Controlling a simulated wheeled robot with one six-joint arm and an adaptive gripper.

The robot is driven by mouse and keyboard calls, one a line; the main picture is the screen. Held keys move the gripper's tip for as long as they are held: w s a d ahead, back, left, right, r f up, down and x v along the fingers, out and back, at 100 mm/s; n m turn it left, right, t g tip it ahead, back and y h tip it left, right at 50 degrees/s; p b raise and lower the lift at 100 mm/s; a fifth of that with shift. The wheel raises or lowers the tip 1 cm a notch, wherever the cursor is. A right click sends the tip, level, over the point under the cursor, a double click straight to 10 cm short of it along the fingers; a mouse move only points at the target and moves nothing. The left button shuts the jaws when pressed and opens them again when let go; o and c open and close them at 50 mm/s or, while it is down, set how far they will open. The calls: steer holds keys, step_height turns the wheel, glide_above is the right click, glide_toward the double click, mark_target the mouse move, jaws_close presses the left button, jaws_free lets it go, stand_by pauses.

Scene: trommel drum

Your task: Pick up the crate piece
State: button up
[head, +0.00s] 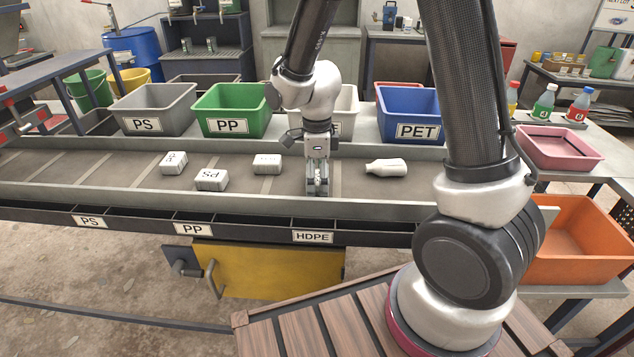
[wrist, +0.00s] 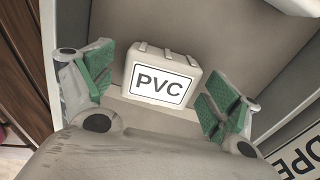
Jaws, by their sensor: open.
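A small pale crate-like piece labelled PVC (wrist: 161,76) lies on the belt in the wrist view. My gripper (wrist: 157,98) is open, with one green-padded finger on each side of the piece and visible gaps between pads and piece. In the head view my gripper (head: 318,190) points straight down, low over the belt near its front edge. It hides the PVC piece there.
Other pale labelled blocks lie left on the belt: one (head: 173,162), one marked PS (head: 211,180) and one (head: 267,163). A white bottle (head: 386,167) lies right. The belt's front rail (head: 240,206) is close to my gripper. Bins, including green PP (head: 232,108), stand behind.

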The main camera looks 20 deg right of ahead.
steer(key=shift+f, duration=0.1)
steer(key=shift+c, duration=0.4)
steer(key=c, duration=1)
steer(key=shift+c, duration=0.2)
